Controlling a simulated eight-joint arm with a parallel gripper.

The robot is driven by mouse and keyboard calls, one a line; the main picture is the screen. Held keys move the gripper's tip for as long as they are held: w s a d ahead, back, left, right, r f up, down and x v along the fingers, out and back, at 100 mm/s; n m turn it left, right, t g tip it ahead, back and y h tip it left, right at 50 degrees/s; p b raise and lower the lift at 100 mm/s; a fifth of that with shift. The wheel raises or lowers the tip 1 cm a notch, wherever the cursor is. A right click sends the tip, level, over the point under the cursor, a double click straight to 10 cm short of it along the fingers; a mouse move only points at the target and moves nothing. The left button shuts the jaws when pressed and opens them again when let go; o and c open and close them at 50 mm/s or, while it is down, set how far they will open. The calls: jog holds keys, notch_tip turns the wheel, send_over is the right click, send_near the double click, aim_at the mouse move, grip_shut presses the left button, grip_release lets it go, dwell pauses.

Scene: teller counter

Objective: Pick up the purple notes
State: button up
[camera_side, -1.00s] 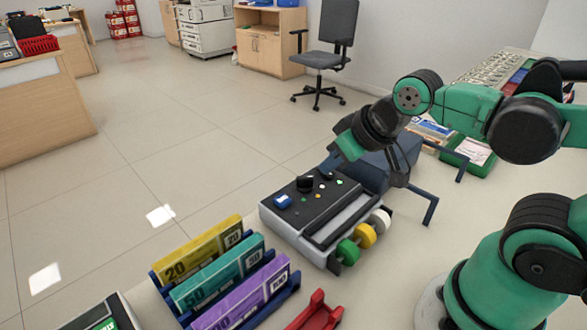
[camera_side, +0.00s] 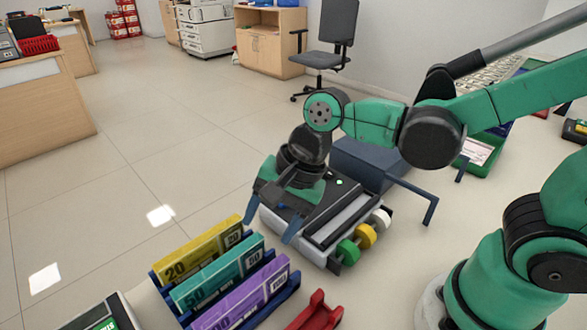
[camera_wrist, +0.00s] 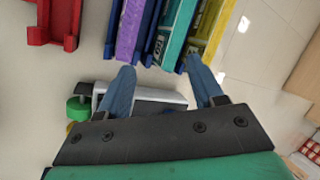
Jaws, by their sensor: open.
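The purple notes (camera_side: 243,303) stand on edge in a blue rack, in front of the teal notes (camera_side: 218,274) and the yellow notes (camera_side: 200,253). In the wrist view the purple notes (camera_wrist: 131,28) show at the upper left, beyond my left finger. My gripper (camera_side: 270,229) is open and empty, above the grey machine and just behind the rack's right end. In the wrist view my gripper (camera_wrist: 162,82) has its fingers pointing toward the teal and yellow notes, with nothing between them.
The grey machine (camera_side: 324,221) with green, yellow and white rollers stands right of the rack. A red holder (camera_side: 316,313) lies right of the purple notes. A dark device (camera_side: 105,315) is at the bottom left. A blue stand (camera_side: 365,165) is behind.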

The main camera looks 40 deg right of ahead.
aim_at(242, 292)
jog(key=a+m, duration=0.1)
jog(key=s+a+f+m+g, duration=0.1)
jog(key=a+m, duration=0.1)
jog(key=a+f+m+g, duration=0.1)
jog(key=a+m, duration=0.1)
jog(key=shift+s+a+f+y, duration=0.2)
jog(key=shift+s+f+y, duration=0.05)
jog(key=shift+s+y, duration=0.15)
jog(key=shift+s+a+f+m+g, duration=0.2)
jog(key=shift+a+f+m+g, duration=0.1)
jog(key=shift+a+m+g, duration=0.25)
jog(key=shift+x, duration=2.65)
jog(key=shift+d, duration=0.1)
grip_shut()
